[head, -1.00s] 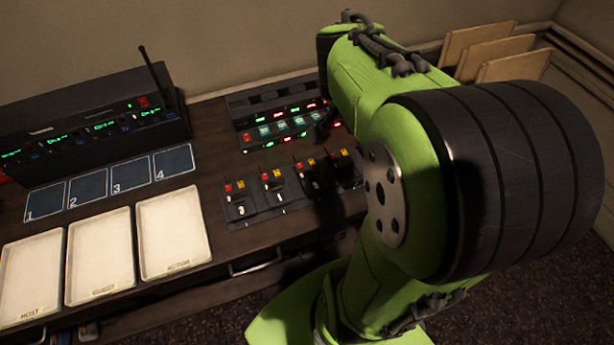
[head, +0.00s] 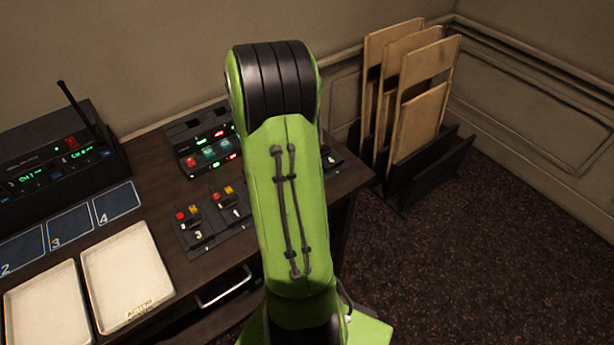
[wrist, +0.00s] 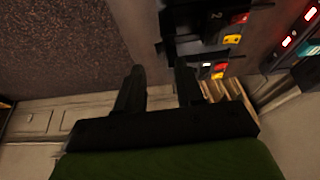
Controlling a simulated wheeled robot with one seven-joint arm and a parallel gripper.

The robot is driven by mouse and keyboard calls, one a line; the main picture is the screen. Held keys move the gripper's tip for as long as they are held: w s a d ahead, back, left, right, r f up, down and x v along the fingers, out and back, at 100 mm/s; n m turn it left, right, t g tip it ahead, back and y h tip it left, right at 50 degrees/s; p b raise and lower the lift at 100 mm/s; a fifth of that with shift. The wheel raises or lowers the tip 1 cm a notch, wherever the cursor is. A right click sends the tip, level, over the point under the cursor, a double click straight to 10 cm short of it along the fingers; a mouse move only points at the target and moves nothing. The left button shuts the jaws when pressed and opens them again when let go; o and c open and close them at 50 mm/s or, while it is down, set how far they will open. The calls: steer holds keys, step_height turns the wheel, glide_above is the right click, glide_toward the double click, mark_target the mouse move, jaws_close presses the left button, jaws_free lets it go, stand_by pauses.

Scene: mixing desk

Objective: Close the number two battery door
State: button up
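In the wrist view a dark pack marked 2 (wrist: 215,17), with a red and a yellow button, is at the top, cut by the edge. A dark part (wrist: 185,45) juts from its side; I cannot tell surely whether it is the battery door or how far it stands open. My gripper (wrist: 160,75) is open, with nothing seen between its two fingers; the right finger is close beside the dark part, and contact is unclear. In the head view my arm hides the gripper and this pack.
Another pack with red and yellow buttons (wrist: 213,70) lies by the right finger. In the head view, a pack marked 3 (head: 198,213), a lit charger (head: 205,150) and pale trays (head: 128,275) are on the desk. Boards in a rack (head: 425,95) stand right of it.

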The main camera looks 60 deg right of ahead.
steer(key=x, duration=0.4)
steer(key=shift+f+b, duration=0.15)
steer(key=shift+b, duration=0.15)
